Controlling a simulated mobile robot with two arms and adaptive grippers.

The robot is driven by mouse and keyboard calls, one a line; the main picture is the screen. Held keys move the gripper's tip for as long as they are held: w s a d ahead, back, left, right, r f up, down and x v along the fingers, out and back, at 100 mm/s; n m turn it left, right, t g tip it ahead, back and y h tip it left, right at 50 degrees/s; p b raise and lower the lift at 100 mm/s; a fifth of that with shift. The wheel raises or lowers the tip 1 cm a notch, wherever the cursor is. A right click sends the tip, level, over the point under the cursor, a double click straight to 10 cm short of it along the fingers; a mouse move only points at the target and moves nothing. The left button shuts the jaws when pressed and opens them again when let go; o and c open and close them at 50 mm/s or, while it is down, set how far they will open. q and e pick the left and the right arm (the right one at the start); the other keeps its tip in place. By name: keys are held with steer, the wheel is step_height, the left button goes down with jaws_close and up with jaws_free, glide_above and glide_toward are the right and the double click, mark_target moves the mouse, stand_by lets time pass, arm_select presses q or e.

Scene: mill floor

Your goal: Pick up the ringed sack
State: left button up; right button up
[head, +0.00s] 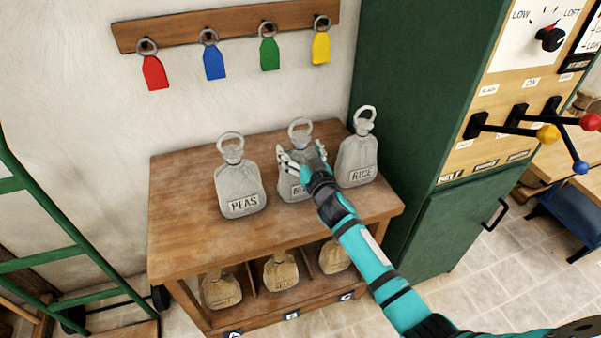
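Three grey sacks with ring tops stand upright on the wooden table (185,215). The sack labelled PEAS (240,188) is on the left, and the one labelled RICE (357,160) is on the right. The middle grey sack (294,190) is partly covered by my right gripper, and its label is mostly hidden. My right gripper (302,158) has its fingers spread at the neck of the middle sack, just below its ring (300,128). Whether the fingers touch the sack I cannot tell. My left gripper is out of view.
Several tan sacks (281,272) sit in the lower shelf compartments. Coloured tags, one of them red (154,73), hang on a wall rack (190,30). A green cabinet (405,100) with levers stands close on the right. A green ladder-like frame (60,250) is at the left.

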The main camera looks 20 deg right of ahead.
steer(key=c, duration=0.8)
steer(key=shift+r, duration=0.2)
steer(key=shift+w+r, duration=0.1)
